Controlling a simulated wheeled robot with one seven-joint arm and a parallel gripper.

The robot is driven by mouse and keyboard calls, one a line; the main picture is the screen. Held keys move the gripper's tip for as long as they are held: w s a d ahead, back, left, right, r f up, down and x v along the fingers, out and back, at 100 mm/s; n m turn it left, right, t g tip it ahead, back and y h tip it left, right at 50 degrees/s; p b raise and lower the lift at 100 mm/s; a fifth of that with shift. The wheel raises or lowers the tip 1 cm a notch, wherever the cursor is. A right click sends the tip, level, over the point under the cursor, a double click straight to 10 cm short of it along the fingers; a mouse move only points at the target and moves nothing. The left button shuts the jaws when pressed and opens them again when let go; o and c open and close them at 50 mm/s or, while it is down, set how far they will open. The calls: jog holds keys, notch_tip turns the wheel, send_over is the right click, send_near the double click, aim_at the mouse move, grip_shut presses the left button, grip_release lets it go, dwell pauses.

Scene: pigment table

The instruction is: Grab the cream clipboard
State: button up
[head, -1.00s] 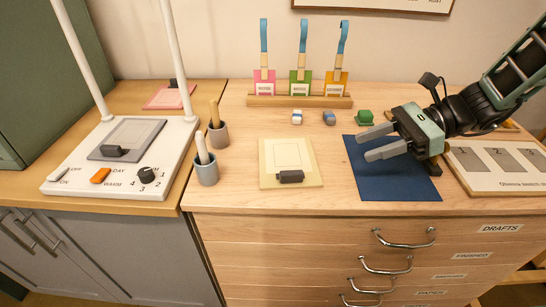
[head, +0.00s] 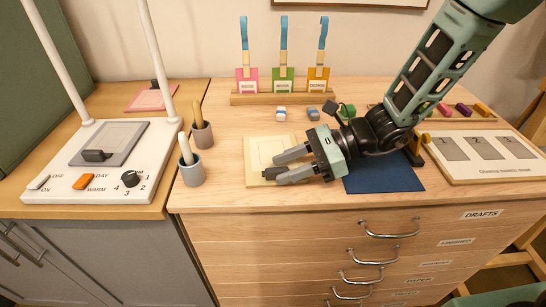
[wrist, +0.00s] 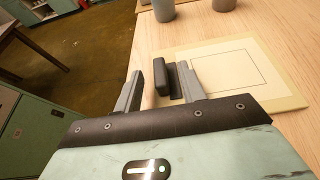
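The cream clipboard (head: 258,149) lies flat on the wooden table, left of the blue mat. Its dark clip (wrist: 161,74) sits at the edge nearest the front. My gripper (head: 276,167) is at the clipboard's right front part, pointing left, and hides part of the board and clip in the head view. In the wrist view the fingers are apart, and the clip appears between the tips. The board (wrist: 284,98) stretches to the right there. I cannot tell whether a finger touches the clip.
A blue mat (head: 400,183) lies under my arm. Two grey cups (head: 191,173) with tools stand left of the clipboard. Small blocks (head: 281,113) and a tag rack (head: 283,98) are behind. A grey clipboard (head: 110,143) lies on the white lamp base. A numbered board (head: 455,170) is at right.

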jog(key=shift+x, duration=1.25)
grip_shut()
